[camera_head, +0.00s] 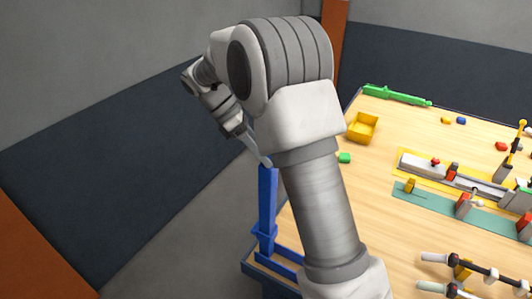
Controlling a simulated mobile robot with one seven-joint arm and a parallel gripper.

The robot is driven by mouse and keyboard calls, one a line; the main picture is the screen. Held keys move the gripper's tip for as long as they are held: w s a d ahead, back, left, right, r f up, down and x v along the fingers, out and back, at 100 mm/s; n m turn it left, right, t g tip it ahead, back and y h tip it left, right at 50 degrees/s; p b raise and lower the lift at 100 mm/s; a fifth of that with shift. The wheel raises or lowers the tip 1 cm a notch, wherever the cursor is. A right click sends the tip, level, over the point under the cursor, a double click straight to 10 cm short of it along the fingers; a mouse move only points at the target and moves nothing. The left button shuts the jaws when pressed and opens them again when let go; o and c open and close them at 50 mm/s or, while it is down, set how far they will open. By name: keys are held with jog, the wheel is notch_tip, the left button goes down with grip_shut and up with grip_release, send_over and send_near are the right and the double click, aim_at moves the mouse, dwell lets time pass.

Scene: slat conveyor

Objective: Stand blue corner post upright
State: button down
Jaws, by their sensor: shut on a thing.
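The blue corner post (268,200) stands about vertical at the table's left edge, left of my forearm. Its upper end meets the tips of my gripper (264,160). My gripper reaches down from the upper left and is shut on the post near its top. The post's lower end is at a blue bracket-like part (264,233) by the table edge; I cannot tell whether it is seated there. My arm covers the area just right of the post.
The wooden table (375,235) bears a yellow bin (362,127), a green block (344,158), a long green part (397,96) and a grey assembly on a yellow mat (400,171). Black-and-white handled parts (452,261) lie at the front right. Bare floor lies left of the table.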

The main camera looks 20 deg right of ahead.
jog(key=shift+w+a+f, duration=0.25)
jog(key=shift+a+f, duration=0.2)
jog(key=shift+f, duration=0.05)
jog(key=shift+w+a, duration=0.1)
jog(key=shift+a, duration=0.1)
jog(key=shift+c, duration=1.4)
grip_release()
jog(key=shift+r, duration=0.1)
jog(key=v, duration=1.2)
jog(key=shift+d+r, duration=0.25)
